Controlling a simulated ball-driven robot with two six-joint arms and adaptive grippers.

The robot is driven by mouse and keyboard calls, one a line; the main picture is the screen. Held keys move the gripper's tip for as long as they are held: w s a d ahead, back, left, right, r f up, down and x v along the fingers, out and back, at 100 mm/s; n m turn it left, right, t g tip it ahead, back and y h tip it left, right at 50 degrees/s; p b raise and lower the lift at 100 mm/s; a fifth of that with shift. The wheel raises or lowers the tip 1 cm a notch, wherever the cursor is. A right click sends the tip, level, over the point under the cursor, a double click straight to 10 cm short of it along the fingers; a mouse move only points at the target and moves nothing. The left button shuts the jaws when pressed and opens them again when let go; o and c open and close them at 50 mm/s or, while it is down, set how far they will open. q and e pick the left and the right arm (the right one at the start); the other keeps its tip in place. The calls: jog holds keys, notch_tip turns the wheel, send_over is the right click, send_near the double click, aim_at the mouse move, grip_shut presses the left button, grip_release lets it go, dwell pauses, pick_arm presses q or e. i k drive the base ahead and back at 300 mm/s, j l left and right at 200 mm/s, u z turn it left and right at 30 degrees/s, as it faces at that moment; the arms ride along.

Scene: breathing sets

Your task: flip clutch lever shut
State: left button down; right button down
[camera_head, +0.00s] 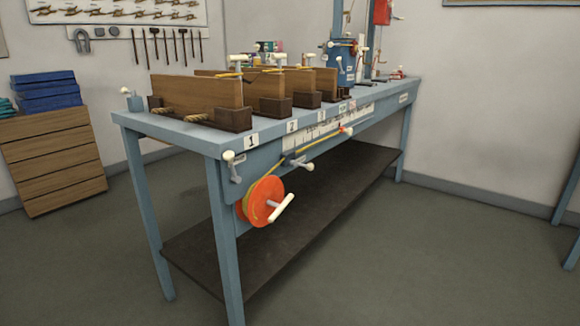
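A blue workbench (165,127) stands in the middle of the view. On its front side is an orange-red wheel (264,196) with a pale crank handle (281,208). Just above and right of the wheel, a small lever with a pale grip (298,163) sticks out beside a yellow line. Another white-knobbed lever (232,161) hangs at the near corner. I cannot tell which of these is the clutch lever, nor whether it is shut. Neither of my grippers shows in the view.
Wooden boards (200,92) in dark brown blocks (228,117) stand on the bench. A dark lower shelf (290,222) runs beneath it. A wooden drawer cabinet (52,160) stands at the left. The floor (430,265) right of the bench is clear.

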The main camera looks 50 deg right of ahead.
aim_at(309, 167)
jog(key=l+u, duration=0.1)
jog(key=l, duration=0.5)
jog(key=k+l, duration=0.15)
jog(key=l, duration=0.45)
jog(key=k+l+u, duration=0.15)
jog(key=l, duration=0.5)
jog(key=k+l+u, duration=0.1)
jog(key=l, duration=0.5)
jog(key=k+l, duration=0.15)
jog(key=l, duration=0.45)
jog(key=k+l+u, duration=0.15)
jog(key=l, duration=0.4)
jog(key=k+l, duration=0.15)
jog(key=l, duration=0.45)
jog(key=k+l+u, duration=0.15)
jog(key=l, duration=0.4)
